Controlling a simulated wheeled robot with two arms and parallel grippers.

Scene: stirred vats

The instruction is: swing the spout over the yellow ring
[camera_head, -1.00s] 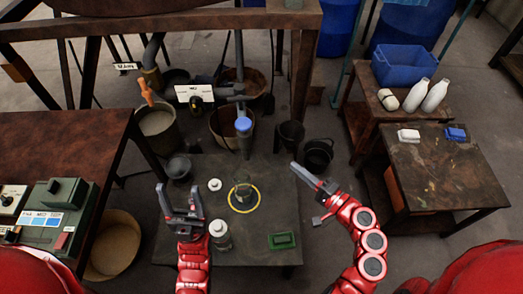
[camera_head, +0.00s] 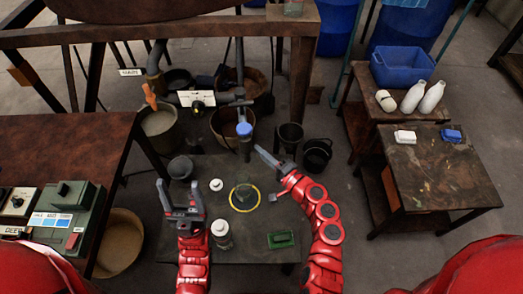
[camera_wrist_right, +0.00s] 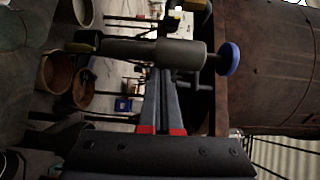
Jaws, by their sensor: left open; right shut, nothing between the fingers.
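The spout (camera_head: 240,112) is a grey pipe under the beam with a blue knob (camera_head: 245,129) near its front end; the pipe (camera_wrist_right: 160,52) and knob (camera_wrist_right: 229,58) also show in the right wrist view. The yellow ring (camera_head: 243,212) lies on the dark table, with a dark see-through vessel (camera_head: 243,190) inside it. The spout's front end is behind the ring in the head view. My right gripper (camera_head: 262,158) is shut and empty, just right of the spout's end; its fingers (camera_wrist_right: 162,80) point at the pipe. Contact cannot be told. My left gripper (camera_head: 178,190) is open and empty, left of the ring.
A white-capped jar (camera_head: 221,232), a small white item (camera_head: 216,185) and a green tray (camera_head: 281,239) stand on the table. Buckets (camera_head: 318,153) stand behind it. A side table (camera_head: 440,185) is at right, a control box (camera_head: 70,210) at left.

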